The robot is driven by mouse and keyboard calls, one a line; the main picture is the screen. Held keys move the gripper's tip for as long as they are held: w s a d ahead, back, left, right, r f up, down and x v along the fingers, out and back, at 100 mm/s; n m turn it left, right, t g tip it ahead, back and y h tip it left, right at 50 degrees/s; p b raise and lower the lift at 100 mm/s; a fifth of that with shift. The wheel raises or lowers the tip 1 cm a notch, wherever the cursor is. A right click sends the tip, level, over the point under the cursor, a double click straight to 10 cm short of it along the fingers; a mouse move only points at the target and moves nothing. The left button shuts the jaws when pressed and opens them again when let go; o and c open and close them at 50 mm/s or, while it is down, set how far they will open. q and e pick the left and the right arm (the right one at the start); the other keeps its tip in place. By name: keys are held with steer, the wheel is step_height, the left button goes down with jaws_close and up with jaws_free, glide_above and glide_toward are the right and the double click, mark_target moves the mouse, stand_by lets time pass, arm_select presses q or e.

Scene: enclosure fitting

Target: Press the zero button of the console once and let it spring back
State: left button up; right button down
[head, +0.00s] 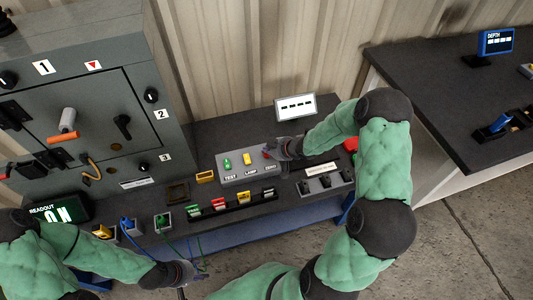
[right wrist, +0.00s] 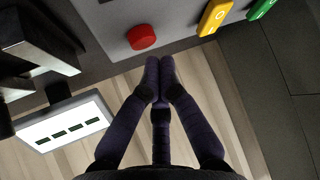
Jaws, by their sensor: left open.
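The grey console (head: 250,180) stands on the dark bench, with a row labelled TEST, LAMP and ZERO. In the right wrist view the round red zero button (right wrist: 142,37) is in plain sight and stands proud of the console face. In the head view my right gripper (head: 270,150) is at the console's ZERO end and largely covers the button. In the right wrist view my right gripper (right wrist: 158,68) is shut and empty, its tips just beside the red button, apart from it in the picture; their height is unclear. My left gripper (head: 198,272) is open, low at the bench's front.
A small display (head: 296,107) with dashes stands behind the console. A yellow control (right wrist: 215,16) and a green control (right wrist: 262,8) share the console face. A black rack (head: 232,207) with coloured pieces lies in front. A grey cabinet (head: 90,125) stands left.

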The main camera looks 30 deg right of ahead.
mark_target(268, 156)
steer(key=shift+r+p, duration=2.55)
steer(key=shift+p, duration=0.15)
steer(key=shift+f, duration=0.1)
